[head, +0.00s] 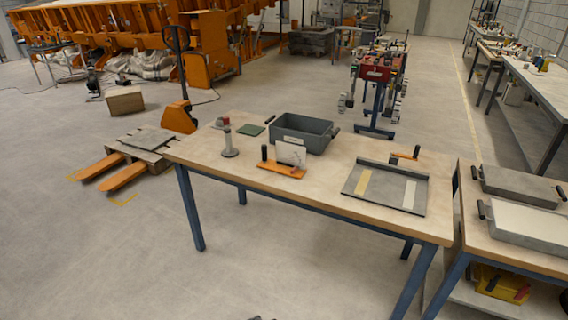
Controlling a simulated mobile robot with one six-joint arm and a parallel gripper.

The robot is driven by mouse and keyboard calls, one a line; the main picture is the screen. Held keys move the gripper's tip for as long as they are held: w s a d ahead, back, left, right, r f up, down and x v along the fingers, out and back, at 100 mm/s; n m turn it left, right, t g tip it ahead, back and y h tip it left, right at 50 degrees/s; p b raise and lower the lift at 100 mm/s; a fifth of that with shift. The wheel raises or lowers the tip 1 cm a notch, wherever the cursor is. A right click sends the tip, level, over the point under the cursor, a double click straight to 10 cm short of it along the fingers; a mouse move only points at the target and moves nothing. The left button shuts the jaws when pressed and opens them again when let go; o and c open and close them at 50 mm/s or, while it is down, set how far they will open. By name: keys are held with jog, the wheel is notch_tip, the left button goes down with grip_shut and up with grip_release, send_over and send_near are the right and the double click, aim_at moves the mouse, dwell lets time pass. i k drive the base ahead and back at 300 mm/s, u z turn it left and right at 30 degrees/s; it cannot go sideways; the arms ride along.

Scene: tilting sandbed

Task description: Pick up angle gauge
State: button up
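An orange-based tool (283,169) with a black upright handle and a pale upright plate stands near the middle of the wooden worktable (330,195). It looks like the angle gauge, but any markings on the plate are too small to read. It stands upright and apart from the other things, in front of the grey bin. My gripper cannot be made out. Only a small dark sliver shows at the bottom edge of the head view, and I cannot tell what it is.
On the table are a grey bin (302,133), a grey upright post on a round base (229,143), a green pad (251,130), a flat grey tray (385,188) and an orange tool with a black handle (405,156). A second bench (510,250) adjoins at right. The floor in front is clear.

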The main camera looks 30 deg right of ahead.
aim_at(286, 153)
jog(key=i, duration=0.9)
jog(key=u, duration=0.05)
